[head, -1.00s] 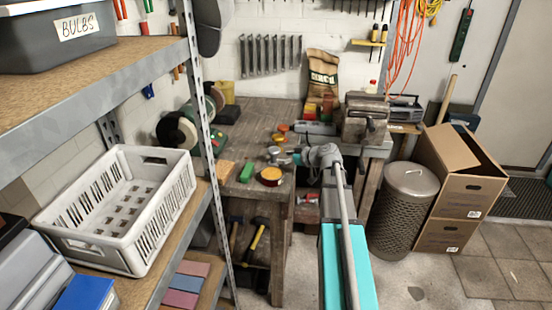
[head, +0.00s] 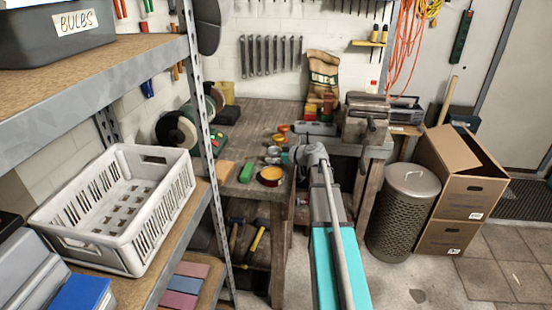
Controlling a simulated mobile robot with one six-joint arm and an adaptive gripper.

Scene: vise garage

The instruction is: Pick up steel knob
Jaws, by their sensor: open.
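My gripper (head: 293,154) is just right of these pieces, over the front part of the bench. It is small in the picture and partly hidden by my own arm. It is open, and I see nothing held in it. I cannot tell whether it touches any piece.
A vise (head: 362,122) stands at right. A shelf with a white crate (head: 150,255) is at left. A mesh bin (head: 402,212) and cardboard boxes (head: 465,185) stand right.

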